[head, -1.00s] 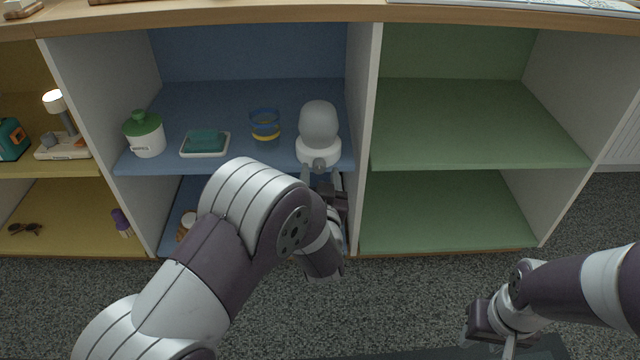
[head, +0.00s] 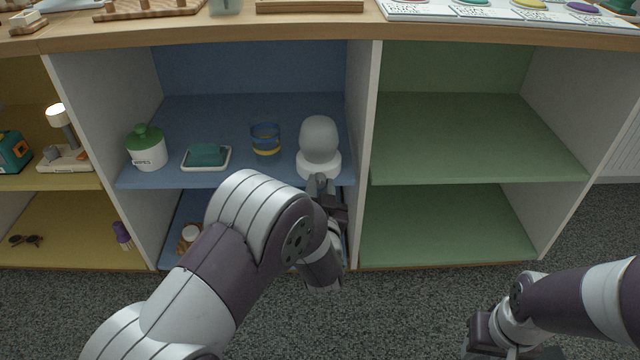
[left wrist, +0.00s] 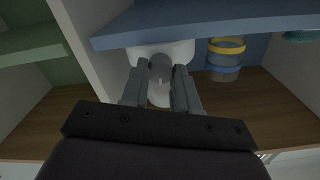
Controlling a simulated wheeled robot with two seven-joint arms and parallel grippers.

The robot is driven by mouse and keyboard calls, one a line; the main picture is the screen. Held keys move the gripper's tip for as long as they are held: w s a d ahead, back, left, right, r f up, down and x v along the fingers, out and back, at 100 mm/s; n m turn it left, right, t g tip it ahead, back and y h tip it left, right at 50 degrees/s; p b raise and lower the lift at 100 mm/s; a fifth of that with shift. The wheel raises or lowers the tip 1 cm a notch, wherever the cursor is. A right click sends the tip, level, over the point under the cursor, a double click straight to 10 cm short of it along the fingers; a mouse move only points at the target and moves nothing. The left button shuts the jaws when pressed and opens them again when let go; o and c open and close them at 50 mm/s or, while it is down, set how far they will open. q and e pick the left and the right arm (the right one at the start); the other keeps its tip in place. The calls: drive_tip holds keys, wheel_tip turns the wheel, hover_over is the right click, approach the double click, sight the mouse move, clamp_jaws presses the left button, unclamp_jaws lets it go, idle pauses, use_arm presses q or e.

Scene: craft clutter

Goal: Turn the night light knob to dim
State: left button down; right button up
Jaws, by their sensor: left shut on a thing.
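The night light (head: 320,140) is a pale grey dome on a white round base, standing at the right front of the blue upper shelf. Its grey knob (left wrist: 160,68) sits on the front of the base. My left gripper (head: 320,186) is at the front of the base, and its two fingers are shut on the knob, one on each side. In the head view the fingers and wrist largely hide the knob. My right gripper (head: 490,340) is low at the bottom right, away from the shelves; its fingertips are not clear.
On the same blue shelf (head: 225,110) stand a blue and yellow cup (head: 265,138), a teal soap in a white dish (head: 206,156) and a green-lidded jar (head: 147,148). A white divider (head: 364,110) is close right of the night light. The green shelves (head: 470,130) are empty.

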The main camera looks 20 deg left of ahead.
use_arm(q)
drive_tip(key=m+p, duration=1)
drive_tip(key=p, duration=0.1)
drive_tip(key=shift+r+p, duration=0.2)
drive_tip(key=shift+p, duration=0.2)
drive_tip(key=m+p, duration=0.2)
drive_tip(key=m, duration=0.1)
drive_tip(key=shift+f+m, duration=0.1)
drive_tip(key=shift+m, duration=0.3)
drive_tip(key=shift+f+m+p, duration=0.15)
drive_tip(key=shift+m+p, duration=0.95)
drive_tip(key=shift+m, duration=0.3)
drive_tip(key=c, duration=0.8)
unclamp_jaws()
drive_tip(key=shift+d, duration=0.1)
